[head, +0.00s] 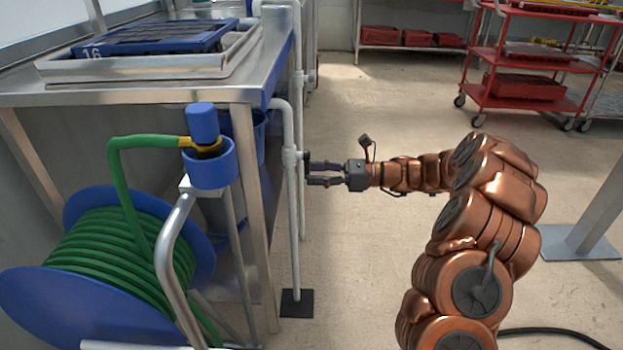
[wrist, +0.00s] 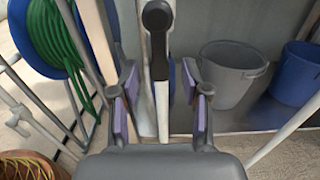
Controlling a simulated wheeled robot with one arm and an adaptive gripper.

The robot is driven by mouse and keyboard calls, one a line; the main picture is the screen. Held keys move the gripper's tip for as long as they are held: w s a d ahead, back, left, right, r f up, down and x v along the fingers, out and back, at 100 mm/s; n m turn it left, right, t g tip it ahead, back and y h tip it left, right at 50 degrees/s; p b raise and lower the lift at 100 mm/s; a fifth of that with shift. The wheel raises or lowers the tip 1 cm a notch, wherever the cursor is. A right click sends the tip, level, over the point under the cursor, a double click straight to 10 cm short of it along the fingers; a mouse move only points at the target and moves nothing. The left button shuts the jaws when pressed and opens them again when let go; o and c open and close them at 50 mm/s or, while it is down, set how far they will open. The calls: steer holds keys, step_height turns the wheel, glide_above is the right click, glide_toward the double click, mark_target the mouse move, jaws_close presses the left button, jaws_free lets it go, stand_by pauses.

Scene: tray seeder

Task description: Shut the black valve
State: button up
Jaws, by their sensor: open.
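The black valve (wrist: 158,42) shows in the wrist view as a black lever with a round upper end, standing upright against a pale pipe. In the head view only a small dark part of it (head: 306,164) shows, beside the white upright pipe (head: 293,215). My gripper (head: 312,173) reaches left toward the pipe, fingers apart, with its tips close to the valve. In the wrist view my gripper (wrist: 160,88) is open, and the lever's lower end lies between the two fingertips in the picture. I cannot tell whether either finger touches it.
A metal bench (head: 238,92) bears a blue tray (head: 160,38) at the left. A green hose reel (head: 120,255) stands in front of it. A grey bucket (wrist: 232,75) and a blue bucket (wrist: 297,75) sit behind the pipe. A red cart (head: 525,50) stands far right. The middle floor is clear.

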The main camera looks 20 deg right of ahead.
steer(key=shift+w+a, duration=0.25)
steer(key=shift+a, duration=0.3)
jaws_close()
